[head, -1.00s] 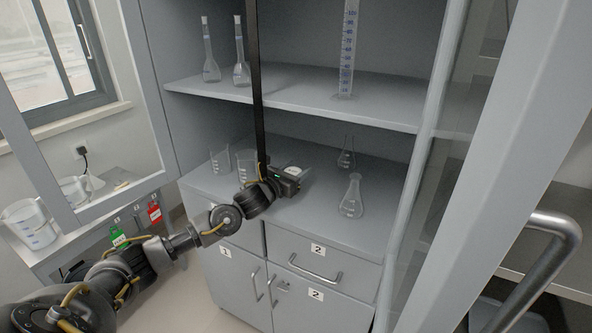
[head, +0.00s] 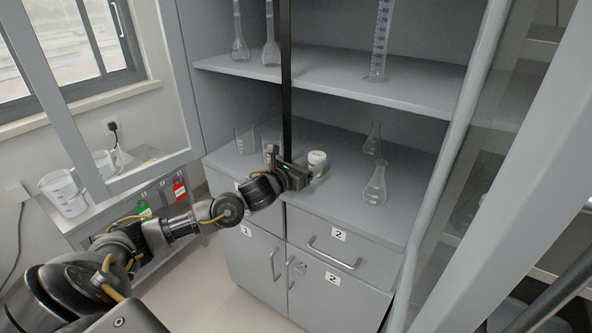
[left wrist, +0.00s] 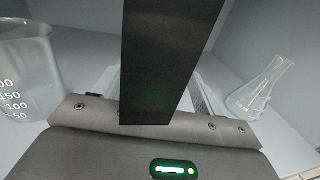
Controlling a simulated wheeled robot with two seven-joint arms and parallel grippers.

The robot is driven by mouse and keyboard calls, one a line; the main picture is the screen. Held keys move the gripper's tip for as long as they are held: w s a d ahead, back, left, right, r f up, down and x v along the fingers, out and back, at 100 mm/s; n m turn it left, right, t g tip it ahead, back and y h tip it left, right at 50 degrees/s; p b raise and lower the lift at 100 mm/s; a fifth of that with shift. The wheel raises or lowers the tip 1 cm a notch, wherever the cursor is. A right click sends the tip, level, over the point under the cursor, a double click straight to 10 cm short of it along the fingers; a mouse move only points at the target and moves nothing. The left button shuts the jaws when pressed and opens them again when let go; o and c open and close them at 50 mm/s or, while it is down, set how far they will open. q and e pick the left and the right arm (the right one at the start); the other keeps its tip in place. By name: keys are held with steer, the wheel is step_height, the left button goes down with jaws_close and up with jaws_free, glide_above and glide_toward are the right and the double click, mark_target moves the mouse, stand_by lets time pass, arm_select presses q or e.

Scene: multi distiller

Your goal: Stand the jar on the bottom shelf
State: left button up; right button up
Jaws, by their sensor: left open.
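The jar (head: 317,158), small with a pale lid, stands upright on the cabinet's bottom shelf (head: 335,205), near the shelf's middle. My left gripper (head: 299,174) is open, just in front and to the left of the jar, and hides part of its lower side. I cannot tell whether they touch. In the left wrist view a dark bar (left wrist: 165,60) covers the middle, and the jar cannot be made out clearly. My right gripper is not in view.
The dark bar (head: 286,70) rises above my gripper. The upper shelf (head: 330,85) overhangs the back.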

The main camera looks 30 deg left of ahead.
arm_select(q)
steer(key=s, duration=0.4)
steer(key=shift+s+a+f+b, duration=0.1)
steer(key=shift+s+a+b, duration=0.2)
steer(key=shift+s+a, duration=0.15)
steer(key=shift+s, duration=0.6)
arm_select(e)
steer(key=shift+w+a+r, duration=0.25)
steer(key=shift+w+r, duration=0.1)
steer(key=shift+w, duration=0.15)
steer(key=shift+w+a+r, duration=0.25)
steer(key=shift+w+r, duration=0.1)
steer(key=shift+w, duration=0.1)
